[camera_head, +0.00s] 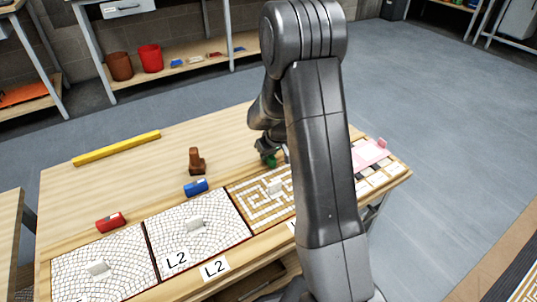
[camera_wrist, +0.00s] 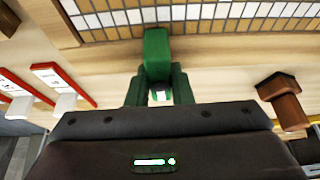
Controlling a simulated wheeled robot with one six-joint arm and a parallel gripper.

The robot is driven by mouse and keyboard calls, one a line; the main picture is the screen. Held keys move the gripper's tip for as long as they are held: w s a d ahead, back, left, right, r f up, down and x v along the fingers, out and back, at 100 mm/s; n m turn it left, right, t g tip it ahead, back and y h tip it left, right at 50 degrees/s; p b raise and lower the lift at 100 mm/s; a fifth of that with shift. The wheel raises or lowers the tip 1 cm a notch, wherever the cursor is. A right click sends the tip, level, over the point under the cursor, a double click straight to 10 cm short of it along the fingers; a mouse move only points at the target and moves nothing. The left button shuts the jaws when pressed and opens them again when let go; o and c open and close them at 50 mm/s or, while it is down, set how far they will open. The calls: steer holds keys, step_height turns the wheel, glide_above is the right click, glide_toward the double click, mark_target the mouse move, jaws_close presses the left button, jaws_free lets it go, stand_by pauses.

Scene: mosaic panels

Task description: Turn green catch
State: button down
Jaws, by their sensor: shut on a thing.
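The green catch (camera_wrist: 157,48) stands at the edge of a tiled panel in the wrist view. My gripper (camera_wrist: 158,85) has its two dark green fingers on either side of the catch and is shut on it. In the head view the green catch (camera_head: 270,160) shows as a small patch just above the brown and white maze panel (camera_head: 247,190). My gripper (camera_head: 268,147) is over it there, and my arm hides part of the panel and the table to the right.
A blue catch (camera_head: 196,187) and a red catch (camera_head: 110,222) sit above two white mosaic panels to the left. A brown block-like piece (camera_head: 196,163) stands behind the blue catch. A yellow bar (camera_head: 117,148) lies along the far table edge. The table between is clear.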

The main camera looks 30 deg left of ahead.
steer(key=c, duration=1.3)
jaws_free()
steer(key=p+v, duration=0.3)
steer(key=v, duration=1.1)
steer(key=shift+f, duration=0.15)
steer(key=b+x, duration=0.3)
steer(key=x, duration=1)
steer(key=shift+w+a+f, duration=0.1)
steer(key=shift+a+f, duration=0.05)
steer(key=shift+f, duration=0.15)
steer(key=shift+r, duration=0.1)
